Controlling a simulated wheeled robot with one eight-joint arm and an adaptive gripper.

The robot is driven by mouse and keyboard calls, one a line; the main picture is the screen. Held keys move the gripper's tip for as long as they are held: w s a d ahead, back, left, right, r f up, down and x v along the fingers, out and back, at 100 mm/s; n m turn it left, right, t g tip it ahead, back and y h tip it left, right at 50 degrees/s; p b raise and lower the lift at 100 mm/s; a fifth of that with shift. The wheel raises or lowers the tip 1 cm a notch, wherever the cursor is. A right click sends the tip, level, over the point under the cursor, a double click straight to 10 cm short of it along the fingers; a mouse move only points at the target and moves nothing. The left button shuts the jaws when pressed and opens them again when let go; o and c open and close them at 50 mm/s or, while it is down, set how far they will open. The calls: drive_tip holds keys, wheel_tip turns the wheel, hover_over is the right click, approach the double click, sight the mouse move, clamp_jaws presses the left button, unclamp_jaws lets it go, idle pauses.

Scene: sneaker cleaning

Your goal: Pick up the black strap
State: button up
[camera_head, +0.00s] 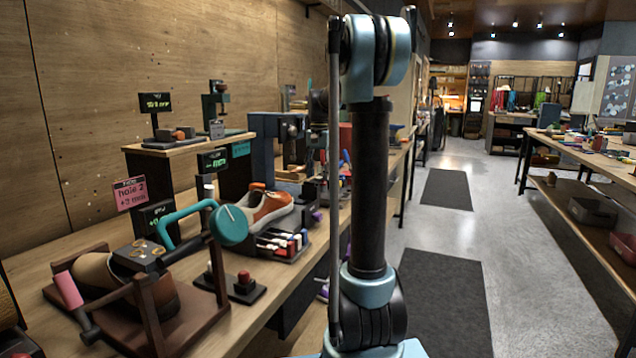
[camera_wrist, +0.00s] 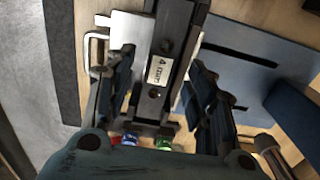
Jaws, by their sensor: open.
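My gripper (camera_wrist: 161,62) is open in the wrist view, with its two dark fingers apart. Between and beyond them is a long black piece (camera_wrist: 181,30) with bolts and a pale label that seems to read "4 mm". I cannot tell whether any black strap is part of it. No separate strap stands out clearly in either view. In the head view my upright arm covers part of the bench, and my gripper cannot be made out there.
A blue panel (camera_wrist: 232,72) lies beside the black piece. The aisle floor on the right is open.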

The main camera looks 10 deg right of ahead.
drive_tip(key=shift+f, duration=0.15)
drive_tip(key=c, duration=1.1)
